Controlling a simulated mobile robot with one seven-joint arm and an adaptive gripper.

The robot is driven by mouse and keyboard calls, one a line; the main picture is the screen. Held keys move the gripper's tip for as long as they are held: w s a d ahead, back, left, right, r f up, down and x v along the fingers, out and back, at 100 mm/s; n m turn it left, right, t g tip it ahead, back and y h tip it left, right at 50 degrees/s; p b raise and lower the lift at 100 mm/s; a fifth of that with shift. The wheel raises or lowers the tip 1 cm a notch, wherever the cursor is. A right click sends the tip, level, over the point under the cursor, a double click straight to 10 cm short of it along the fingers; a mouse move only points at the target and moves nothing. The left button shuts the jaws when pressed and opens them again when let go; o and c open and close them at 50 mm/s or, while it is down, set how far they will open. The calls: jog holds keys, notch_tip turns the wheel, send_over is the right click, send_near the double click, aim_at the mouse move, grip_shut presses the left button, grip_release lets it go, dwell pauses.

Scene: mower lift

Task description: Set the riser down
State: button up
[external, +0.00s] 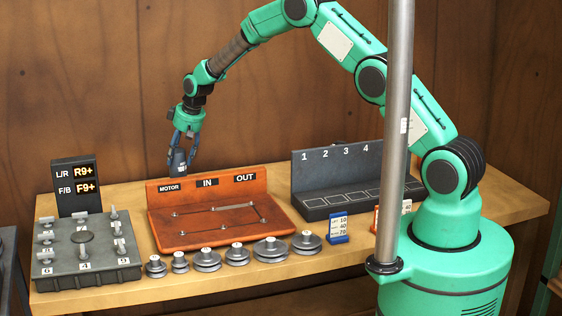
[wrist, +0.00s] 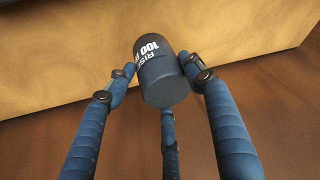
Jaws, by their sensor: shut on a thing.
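The riser (wrist: 162,78) is a dark grey cylinder with white lettering that reads in part "RIS" and "100". My gripper (wrist: 160,85) is shut on it, with three blue fingers around its side. In the external view the riser (external: 178,163) hangs below my gripper (external: 183,145), above the back left of the orange board. It appears to be in the air, clear of the bench top. The wrist view shows bare wooden surface behind it.
The orange board (external: 164,227) carries MOTOR, IN and OUT labels. A grey block with pegs (external: 95,274) and a sign (external: 76,186) stand to its left. Several pulleys (external: 207,259) line the front edge.

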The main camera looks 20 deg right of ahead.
aim_at(180, 167)
jog(key=shift+f, duration=0.5)
jog(key=shift+f, duration=0.1)
jog(key=shift+f, duration=1.75)
jog(key=shift+f, duration=0.1)
jog(key=o, duration=1.5)
jog(key=shift+f, duration=0.1)
jog(key=shift+c, duration=0.2)
jog(key=shift+v, duration=6.15)
jog(key=shift+w, duration=0.1)
